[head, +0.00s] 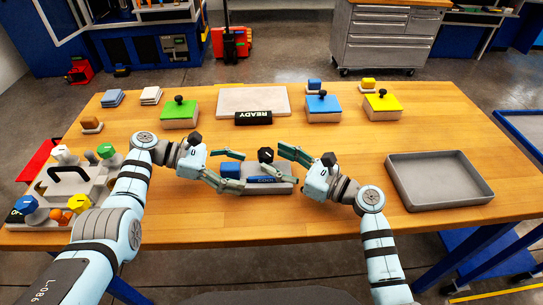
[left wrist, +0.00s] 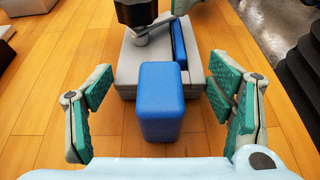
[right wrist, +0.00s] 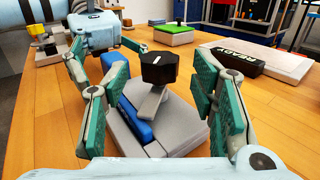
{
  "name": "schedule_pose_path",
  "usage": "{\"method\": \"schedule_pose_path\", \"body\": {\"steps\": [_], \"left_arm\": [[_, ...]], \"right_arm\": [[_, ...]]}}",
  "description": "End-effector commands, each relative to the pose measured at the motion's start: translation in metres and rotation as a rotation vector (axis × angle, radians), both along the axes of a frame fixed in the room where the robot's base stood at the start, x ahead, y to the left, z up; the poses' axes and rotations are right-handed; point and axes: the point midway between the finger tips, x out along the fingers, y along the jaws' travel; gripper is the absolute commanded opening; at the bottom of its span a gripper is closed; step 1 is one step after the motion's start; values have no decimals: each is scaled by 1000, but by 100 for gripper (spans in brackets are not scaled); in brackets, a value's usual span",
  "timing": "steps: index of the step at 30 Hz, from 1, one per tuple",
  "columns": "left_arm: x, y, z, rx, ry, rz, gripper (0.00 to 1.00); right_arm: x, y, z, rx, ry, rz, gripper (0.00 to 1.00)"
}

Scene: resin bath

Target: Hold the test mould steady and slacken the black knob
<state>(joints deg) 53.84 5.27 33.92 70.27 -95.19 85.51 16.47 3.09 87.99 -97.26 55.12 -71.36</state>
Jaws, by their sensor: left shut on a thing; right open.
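The test mould is a grey block (head: 284,187) near the table's front middle, with a blue block (head: 230,170) at its left end and a blue strip marked COOL (head: 265,180). The black knob (head: 266,155) stands on a grey lever on top; it also shows in the right wrist view (right wrist: 158,68). My left gripper (head: 236,172) is shut on the mould from the left, its fingers on either side of the blue block (left wrist: 161,100). My right gripper (head: 287,165) is open at the right, its fingers spread on either side of the knob without visible contact.
An empty grey tray (head: 440,205) stands to the right. A rack (head: 95,190) with coloured knobs stands at the left edge. A black READY sign (head: 253,118) and green (head: 179,115), blue (head: 323,108) and yellow (head: 382,106) topped boxes are behind.

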Motion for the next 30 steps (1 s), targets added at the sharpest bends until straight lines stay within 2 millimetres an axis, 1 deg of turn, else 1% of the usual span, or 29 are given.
{"method": "schedule_pose_path", "body": {"steps": [1, 4, 7, 12, 14, 21, 22, 30], "left_arm": [[0, 0, 1, -1, -1, 0, 30], [0, 0, 1, -1, -1, 0, 30], [0, 0, 1, -1, -1, 0, 30], [0, 0, 1, -1, -1, 0, 30], [0, 0, 1, -1, -1, 0, 30], [0, 0, 1, -1, -1, 0, 30], [0, 0, 1, -1, -1, 0, 30], [0, 0, 1, -2, -1, -2, 30]], "right_arm": [[6, 7, 0, 3, 1, 0, 52], [13, 17, 0, 0, 0, 0, 52], [15, 20, 0, -1, 0, 1, 52], [15, 20, 0, -1, 0, 1, 52], [15, 20, 0, -1, 0, 1, 44], [15, 20, 0, -1, 0, 0, 6], [15, 20, 0, -1, 0, 0, 4], [16, 19, -1, -5, 1, 34, 4]]}}
